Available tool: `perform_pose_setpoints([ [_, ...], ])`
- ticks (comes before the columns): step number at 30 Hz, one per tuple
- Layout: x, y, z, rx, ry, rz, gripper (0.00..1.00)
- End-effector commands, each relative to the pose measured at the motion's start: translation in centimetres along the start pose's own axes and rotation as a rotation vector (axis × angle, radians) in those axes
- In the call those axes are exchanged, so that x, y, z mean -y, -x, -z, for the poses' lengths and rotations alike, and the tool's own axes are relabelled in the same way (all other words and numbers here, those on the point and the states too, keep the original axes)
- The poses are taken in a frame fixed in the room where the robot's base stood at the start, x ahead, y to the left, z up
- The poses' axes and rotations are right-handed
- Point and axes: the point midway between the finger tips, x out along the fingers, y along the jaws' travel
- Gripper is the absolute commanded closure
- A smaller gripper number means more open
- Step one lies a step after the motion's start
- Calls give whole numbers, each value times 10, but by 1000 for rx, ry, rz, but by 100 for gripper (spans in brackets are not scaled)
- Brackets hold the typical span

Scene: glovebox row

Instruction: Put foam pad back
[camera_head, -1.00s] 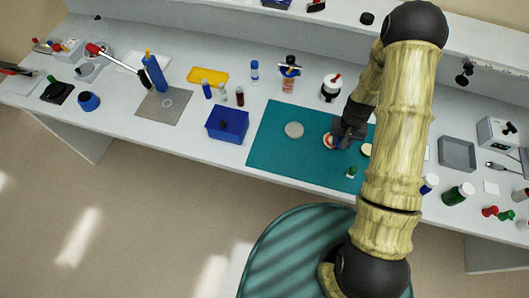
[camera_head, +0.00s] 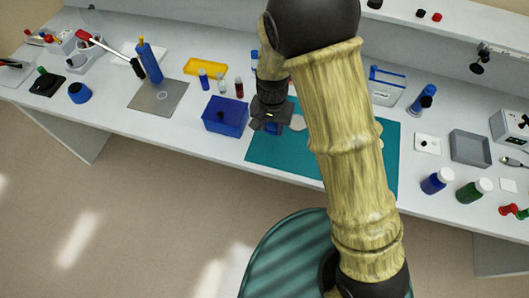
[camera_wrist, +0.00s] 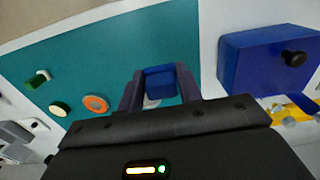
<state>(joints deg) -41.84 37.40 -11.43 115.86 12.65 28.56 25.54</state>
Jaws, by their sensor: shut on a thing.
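My gripper (camera_head: 267,126) is over the left part of the teal mat (camera_head: 275,152), just right of the blue box. In the wrist view my gripper (camera_wrist: 161,88) is shut on a small blue block (camera_wrist: 160,79), held between its two fingers. I cannot tell for sure that this block is the foam pad. A pale grey disc (camera_head: 297,122) lies on the mat beside the gripper. It shows partly behind the fingers in the wrist view (camera_wrist: 151,104).
The blue box (camera_head: 225,116) with a black knob stands at the mat's left edge. In the wrist view, an orange-ringed disc (camera_wrist: 95,104), a cream disc (camera_wrist: 59,109) and a green-and-white piece (camera_wrist: 37,79) lie on the mat. A yellow tray (camera_head: 205,67) and vials stand behind the box.

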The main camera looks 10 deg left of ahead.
Motion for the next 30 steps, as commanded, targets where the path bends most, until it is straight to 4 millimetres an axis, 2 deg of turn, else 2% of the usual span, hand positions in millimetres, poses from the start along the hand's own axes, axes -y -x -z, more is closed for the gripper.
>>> perform_pose_setpoints([
  [1, 9, 1, -8, -1, 2, 3, 90],
  [5, 19, 6, -17, 2, -5, 5, 90],
  [15, 19, 5, -17, 4, -6, 4, 90],
  [17, 19, 0, -17, 6, -7, 3, 90],
  [25, 19, -44, -17, 6, -8, 2, 90],
  [30, 20, -52, -16, 3, -8, 5, 90],
])
